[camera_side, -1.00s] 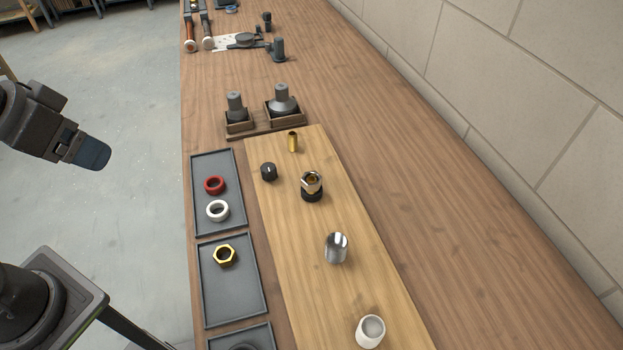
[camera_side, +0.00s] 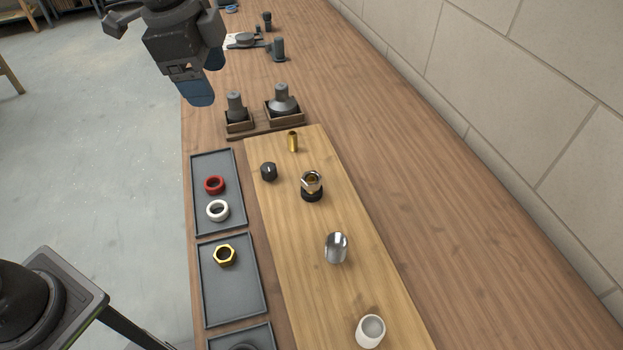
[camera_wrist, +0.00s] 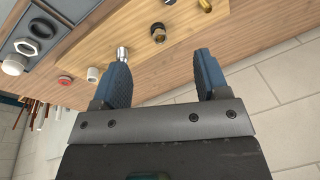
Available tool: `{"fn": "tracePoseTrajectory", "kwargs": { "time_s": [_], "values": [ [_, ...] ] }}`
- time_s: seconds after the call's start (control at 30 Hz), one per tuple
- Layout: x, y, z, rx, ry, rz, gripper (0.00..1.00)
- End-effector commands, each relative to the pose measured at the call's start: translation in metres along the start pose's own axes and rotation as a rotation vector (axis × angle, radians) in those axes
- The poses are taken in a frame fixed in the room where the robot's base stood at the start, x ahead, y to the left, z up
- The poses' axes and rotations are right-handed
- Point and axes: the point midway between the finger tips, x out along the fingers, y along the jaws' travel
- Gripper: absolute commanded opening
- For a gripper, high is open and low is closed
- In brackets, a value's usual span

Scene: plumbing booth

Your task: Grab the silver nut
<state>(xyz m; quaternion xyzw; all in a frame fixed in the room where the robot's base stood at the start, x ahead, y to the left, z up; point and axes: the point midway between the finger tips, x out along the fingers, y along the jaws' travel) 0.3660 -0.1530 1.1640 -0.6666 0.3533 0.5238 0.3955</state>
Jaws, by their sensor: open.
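My gripper (camera_side: 198,92) is high at the upper left in the side view, above the floor and the bench's left edge. In the wrist view its two blue fingers (camera_wrist: 161,66) are spread with nothing between them. A small pale metallic ring (camera_wrist: 25,47), perhaps the silver nut, lies at the upper left of the wrist view beside a dark ring (camera_wrist: 42,29). I cannot make out its shape clearly. In the side view I see no clear silver nut; a brass hex nut (camera_side: 225,255) lies in the middle grey tray (camera_side: 235,306).
A red ring (camera_side: 214,184) and white ring (camera_side: 218,210) lie in the far tray. The wooden board (camera_side: 300,255) holds a silver cylinder (camera_side: 336,247), a brass-and-black fitting (camera_side: 312,186), a black cap (camera_side: 269,172) and a white cup (camera_side: 370,331). The bench's right side is clear.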

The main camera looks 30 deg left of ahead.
Motion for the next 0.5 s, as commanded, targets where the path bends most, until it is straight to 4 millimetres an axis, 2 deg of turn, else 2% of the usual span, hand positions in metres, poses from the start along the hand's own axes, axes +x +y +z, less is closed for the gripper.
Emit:
{"fn": "tracePoseTrajectory", "kwargs": {
  "time_s": [0.03, 0.1, 0.3, 0.4, 0.5],
  "values": [
    [0.012, -0.005, -0.021, 0.101, -0.015, 0.028, 0.68],
    [0.026, -0.009, -0.046, 0.246, -0.031, 0.062, 0.68],
    [0.074, -0.008, -0.108, 0.616, -0.058, 0.152, 0.68],
    [0.092, -0.004, -0.127, 0.740, -0.062, 0.183, 0.68],
    [0.102, -0.001, -0.137, 0.815, -0.064, 0.201, 0.68]
  ]
}}
